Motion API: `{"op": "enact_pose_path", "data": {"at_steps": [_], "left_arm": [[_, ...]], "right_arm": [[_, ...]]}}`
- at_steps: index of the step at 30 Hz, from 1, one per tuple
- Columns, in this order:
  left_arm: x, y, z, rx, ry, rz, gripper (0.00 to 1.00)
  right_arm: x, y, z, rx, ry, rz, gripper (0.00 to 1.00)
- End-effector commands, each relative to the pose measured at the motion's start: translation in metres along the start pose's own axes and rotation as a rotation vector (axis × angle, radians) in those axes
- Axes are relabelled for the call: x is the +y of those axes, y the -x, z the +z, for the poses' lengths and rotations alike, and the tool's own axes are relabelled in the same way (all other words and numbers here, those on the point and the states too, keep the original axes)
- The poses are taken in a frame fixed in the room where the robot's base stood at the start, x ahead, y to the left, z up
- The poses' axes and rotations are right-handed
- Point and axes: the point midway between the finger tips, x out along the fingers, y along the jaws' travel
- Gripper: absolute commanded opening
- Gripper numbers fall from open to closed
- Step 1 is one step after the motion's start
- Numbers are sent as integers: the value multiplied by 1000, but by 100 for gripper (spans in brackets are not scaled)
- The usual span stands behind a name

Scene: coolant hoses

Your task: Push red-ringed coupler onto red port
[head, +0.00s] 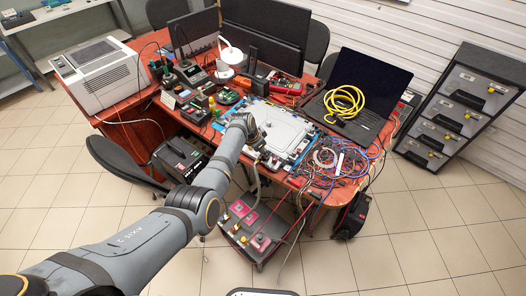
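My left arm reaches in from the lower left. Its dark gripper (262,152) is over the front edge of the red-brown table, and I cannot tell whether its fingers are open or shut. A grey-beige hose (257,185) hangs just below the gripper and curves down toward a low dark unit (262,232) with several pink-red blocks on top. The hose's upper end is hidden at the gripper, and I cannot make out a red-ringed coupler there. I cannot tell which part is the red port. My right gripper is not in view.
The table (125,112) carries a white printer (98,75), monitors, a blue-edged panel (285,130), tools, and a laptop (370,85) with a yellow cable coil (344,102). Tangled wires hang over its front right. A drawer cabinet (460,110) stands right.

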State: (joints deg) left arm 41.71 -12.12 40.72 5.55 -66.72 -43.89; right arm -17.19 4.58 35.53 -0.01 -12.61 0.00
Motion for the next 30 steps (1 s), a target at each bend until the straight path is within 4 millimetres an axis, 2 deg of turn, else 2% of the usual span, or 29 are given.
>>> {"op": "enact_pose_path", "data": {"at_steps": [26, 27, 30], "left_arm": [[0, -2, 1, 0, 0, 0, 0], [0, -2, 1, 0, 0, 0, 27], [0, -2, 1, 0, 0, 0, 41]], "right_arm": [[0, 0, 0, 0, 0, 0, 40], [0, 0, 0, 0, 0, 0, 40], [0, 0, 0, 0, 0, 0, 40]]}}
